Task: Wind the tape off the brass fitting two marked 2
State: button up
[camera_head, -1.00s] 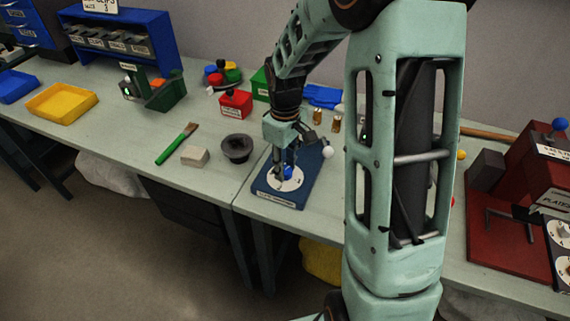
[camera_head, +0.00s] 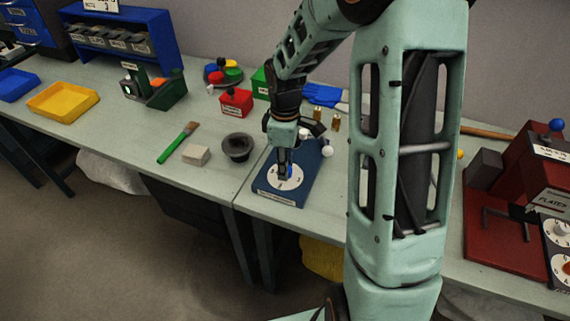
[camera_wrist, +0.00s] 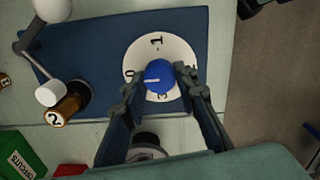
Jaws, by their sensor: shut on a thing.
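My gripper (camera_wrist: 158,80) has its two fingers on either side of a blue knob (camera_wrist: 157,73) and is shut on it. The knob sits on a white numbered dial (camera_wrist: 157,45) on a dark blue board (camera_wrist: 95,50). In the head view my gripper (camera_head: 284,172) points down over the dial (camera_head: 271,181). Two brass fittings stand behind the board in the head view, one at left (camera_head: 318,114) and one at right (camera_head: 336,122). I cannot make out tape on them.
A grey crank with white balls (camera_wrist: 49,93) is close to the marked fitting. A dark bowl (camera_head: 238,147), a pale block (camera_head: 196,155) and a green-handled brush (camera_head: 177,144) lie left of the board. A red box (camera_head: 236,102) and blue gloves (camera_head: 322,95) are behind.

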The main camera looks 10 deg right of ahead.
jog(key=o, duration=1.2)
jog(key=shift+c, duration=0.2)
jog(key=shift+r, duration=0.1)
notch_tip(320, 180, up, 12)
